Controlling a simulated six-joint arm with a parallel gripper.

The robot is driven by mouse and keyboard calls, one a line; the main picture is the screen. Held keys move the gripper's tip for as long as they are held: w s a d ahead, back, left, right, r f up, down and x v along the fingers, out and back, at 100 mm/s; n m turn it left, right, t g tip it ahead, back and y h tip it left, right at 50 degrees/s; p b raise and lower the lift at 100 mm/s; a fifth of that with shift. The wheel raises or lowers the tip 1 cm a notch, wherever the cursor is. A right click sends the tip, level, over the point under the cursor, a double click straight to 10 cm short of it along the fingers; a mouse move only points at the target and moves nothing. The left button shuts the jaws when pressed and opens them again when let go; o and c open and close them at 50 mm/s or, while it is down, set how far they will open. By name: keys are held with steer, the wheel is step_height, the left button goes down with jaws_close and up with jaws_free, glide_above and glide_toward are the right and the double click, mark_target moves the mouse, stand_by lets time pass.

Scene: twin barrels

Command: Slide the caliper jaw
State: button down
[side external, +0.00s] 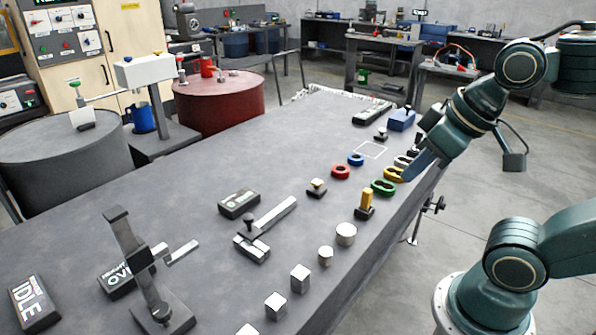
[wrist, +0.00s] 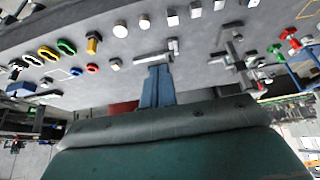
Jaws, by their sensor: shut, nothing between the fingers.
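The caliper is a flat light-grey bar (side external: 274,215) lying on the dark bench. My gripper (side external: 419,166) is shut and empty, at the bench's right side by the coloured rings, well apart from the caliper in the side external view. In the wrist view, my blue fingers (wrist: 157,86) are together and overlap the near side of the caliper bar (wrist: 150,58) in the picture. The gap between them cannot be judged there.
A small display box (side external: 238,203) lies beside the caliper. A tall gauge stand (side external: 134,250) is to its left. Metal blocks and cylinders (side external: 346,234) line the right edge. Red (side external: 340,171), blue, yellow and green rings lie near my gripper.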

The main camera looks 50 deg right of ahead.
stand_by(0.3)
steer(key=c, duration=1.6)
jaws_free()
steer(key=o, duration=0.3)
steer(key=shift+w+r, duration=0.15)
steer(key=shift+w, duration=0.05)
steer(key=shift+o, duration=1.1)
steer(key=shift+w+r, duration=0.15)
steer(key=shift+w, duration=0.15)
steer(key=w+m+g, duration=0.3)
steer(key=w, duration=1.9)
steer(key=w+a+f+m+g, duration=0.1)
steer(key=w+f+m+g, duration=0.1)
steer(key=w+f, duration=1.4)
steer(key=shift+w+f+g, duration=0.25)
steer(key=shift+w+g, duration=0.05)
steer(key=shift+w, duration=0.5)
